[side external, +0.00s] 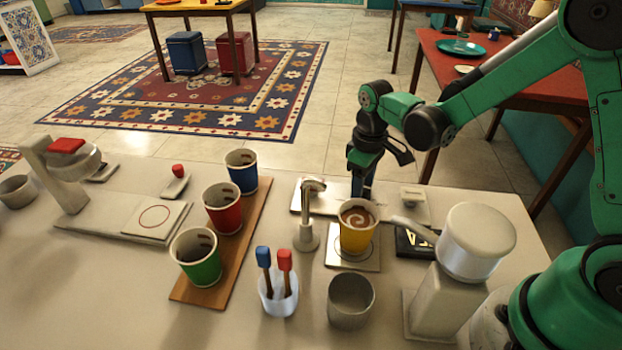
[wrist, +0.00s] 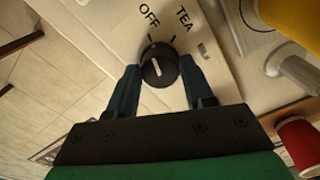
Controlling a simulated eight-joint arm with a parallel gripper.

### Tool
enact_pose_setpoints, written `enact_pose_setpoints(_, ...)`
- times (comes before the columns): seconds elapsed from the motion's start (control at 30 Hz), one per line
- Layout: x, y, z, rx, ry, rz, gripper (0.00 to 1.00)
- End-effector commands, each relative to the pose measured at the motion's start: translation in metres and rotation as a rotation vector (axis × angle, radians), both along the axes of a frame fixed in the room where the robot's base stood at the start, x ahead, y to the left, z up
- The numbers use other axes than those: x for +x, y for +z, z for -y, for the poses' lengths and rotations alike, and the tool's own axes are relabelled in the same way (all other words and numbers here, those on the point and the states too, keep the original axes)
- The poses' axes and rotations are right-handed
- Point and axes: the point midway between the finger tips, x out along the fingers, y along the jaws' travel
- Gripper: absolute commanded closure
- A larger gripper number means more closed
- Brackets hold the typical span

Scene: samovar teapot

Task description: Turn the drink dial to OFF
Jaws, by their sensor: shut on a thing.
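The drink dial (wrist: 162,70) is a round black knob with a white pointer line, on a pale panel marked OFF and TEA. In the wrist view the pointer aims up and slightly left, toward the OFF side; I cannot tell whether it lines up exactly with the OFF tick. My gripper (wrist: 158,72) is shut on the dial, one blue finger on each side. In the side view my gripper (side external: 363,182) reaches down behind the yellow cup (side external: 355,240), which holds a swirled brown drink. The dial is hidden there.
Red (side external: 223,215), blue (side external: 241,177) and green (side external: 196,262) cups stand on a wooden board at left. A glass with two red and blue stirrers (side external: 278,296) and a metal cup (side external: 350,303) are in front. A white-topped machine (side external: 470,250) stands at right.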

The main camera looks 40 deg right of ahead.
Motion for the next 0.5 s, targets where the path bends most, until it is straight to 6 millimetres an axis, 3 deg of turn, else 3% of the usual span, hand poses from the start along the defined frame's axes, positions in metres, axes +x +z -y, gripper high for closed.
enact_pose_setpoints(0.5,0.0001,-0.0002,0.0000,0.000,0.081,0.000,1.00)
